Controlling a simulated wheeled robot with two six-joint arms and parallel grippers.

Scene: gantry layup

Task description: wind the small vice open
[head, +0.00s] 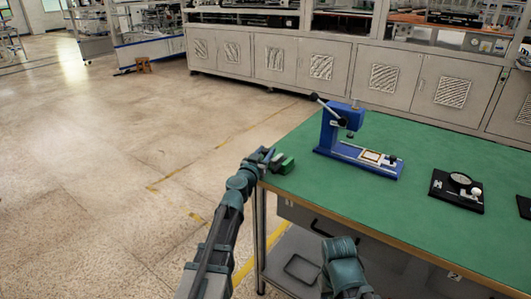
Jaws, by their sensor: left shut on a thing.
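The small vice (284,165) is a dark green block at the left corner of the green table. My left gripper (268,156) reaches it from the left and is shut on its near-left side. The gripper hides the part it holds, so I cannot tell the handle from the rest. How far apart the vice jaws stand is too small to see. My right arm shows at the bottom middle, in front of the table edge, but its gripper does not show.
A blue lever press (335,128) stands on the green table (330,190) right of the vice. A black dial gauge stand (457,190) is further right, with a dark item (524,206) at the right edge. The table between vice and press is clear. A drawer handle (328,236) sits below the top.

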